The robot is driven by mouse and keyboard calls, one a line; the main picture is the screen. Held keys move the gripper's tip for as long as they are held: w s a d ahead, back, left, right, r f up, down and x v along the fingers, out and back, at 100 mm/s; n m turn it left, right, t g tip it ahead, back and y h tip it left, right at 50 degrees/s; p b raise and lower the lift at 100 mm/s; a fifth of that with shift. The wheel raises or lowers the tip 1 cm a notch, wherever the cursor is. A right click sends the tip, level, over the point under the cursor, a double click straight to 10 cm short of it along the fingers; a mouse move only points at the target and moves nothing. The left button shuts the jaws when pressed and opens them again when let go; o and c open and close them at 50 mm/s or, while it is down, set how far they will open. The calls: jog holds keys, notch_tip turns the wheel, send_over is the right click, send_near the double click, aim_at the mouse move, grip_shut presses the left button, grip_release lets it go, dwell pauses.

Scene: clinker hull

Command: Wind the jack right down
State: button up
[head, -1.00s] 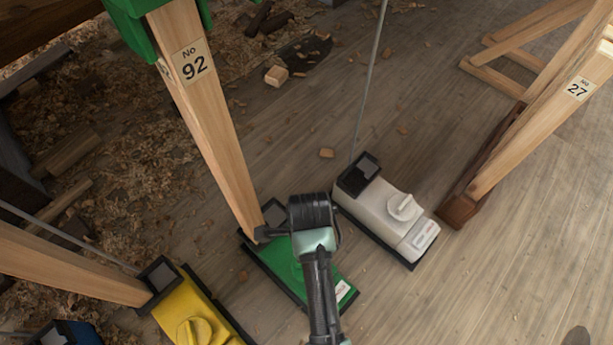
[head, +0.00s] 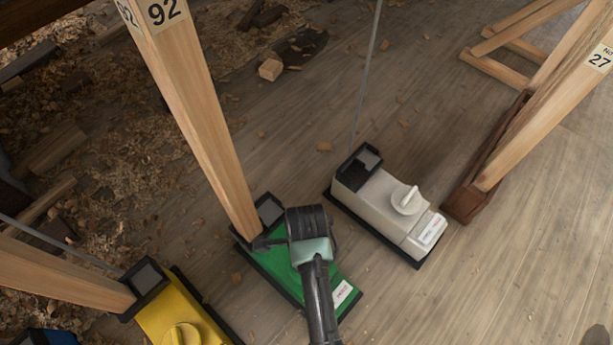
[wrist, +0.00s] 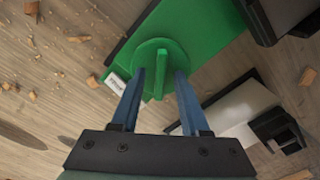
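The green jack (head: 269,266) lies on the plank floor below my arm, with a small white label near its right end. In the wrist view, the green jack (wrist: 197,30) shows a round green knob (wrist: 151,57) with a raised straight grip bar. My gripper (wrist: 160,75) is open, its two blue fingers apart, with the bar lined up between the tips. I cannot tell whether they touch it. In the head view my arm hides the knob and the fingertips. The wooden post No 92 (head: 195,110) meets the black-framed end of the green jack.
A white jack (head: 385,205) stands to the right and a yellow jack (head: 178,315) to the lower left, each with a knob. A post marked 27 (head: 550,120) leans at right. A thin rod (head: 368,75) rises behind the white jack.

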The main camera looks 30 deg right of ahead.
grip_shut()
jog(key=shift+r+p, duration=0.15)
jog(key=shift+p, duration=0.3)
jog(key=shift+r+n+p, duration=0.15)
jog(key=shift+n+p, duration=0.45)
jog(key=shift+p, duration=0.3)
jog(key=n+p, duration=0.2)
jog(key=p, duration=0.1)
jog(key=shift+r+p, duration=0.1)
jog(key=shift+p, duration=0.25)
jog(key=n+p, duration=0.3)
jog(key=n, duration=0.1)
jog(key=shift+f, duration=0.2)
jog(key=shift+f+n+p, duration=0.15)
jog(key=shift+n+p, duration=1.2)
jog(key=shift+n, duration=0.55)
